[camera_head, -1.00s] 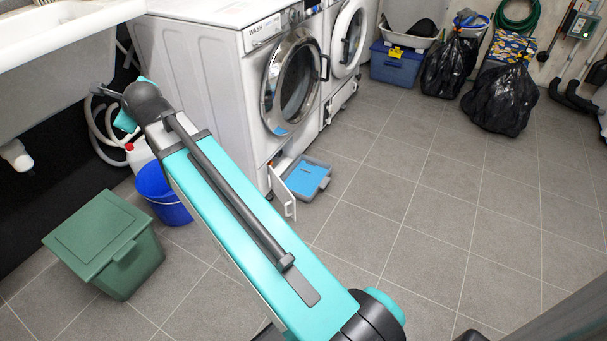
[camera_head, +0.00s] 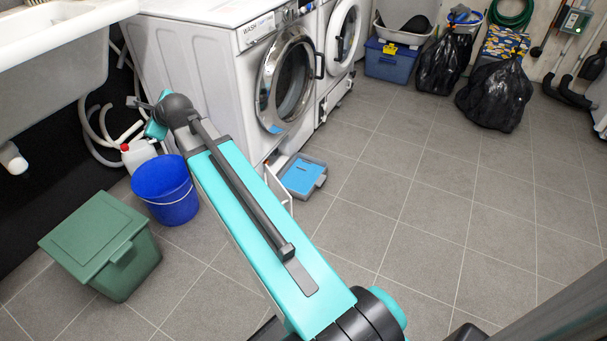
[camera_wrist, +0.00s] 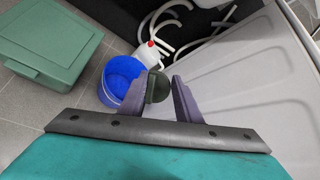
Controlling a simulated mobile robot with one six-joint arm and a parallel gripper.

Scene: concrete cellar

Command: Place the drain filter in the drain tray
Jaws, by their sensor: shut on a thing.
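My gripper (camera_wrist: 159,82) is shut on a dark, rounded green-black piece, which I take for the drain filter (camera_wrist: 157,88); it sits between the two fingers in the wrist view. In the head view my arm hides most of the gripper and I cannot make out the filter. The drain tray (camera_head: 319,181), grey with a blue inside, lies on the floor in front of the washing machine (camera_head: 205,80), right of my arm and well apart from the gripper. The gripper is left of the machine, above the blue bucket's area.
A blue bucket (camera_head: 166,190), a green lidded bin (camera_head: 97,242) and a white canister (camera_head: 137,153) stand at left under the sink (camera_head: 62,60). An open white flap (camera_head: 284,191) is beside the tray. The tiled floor at right is clear; black bags (camera_head: 496,95) lie behind.

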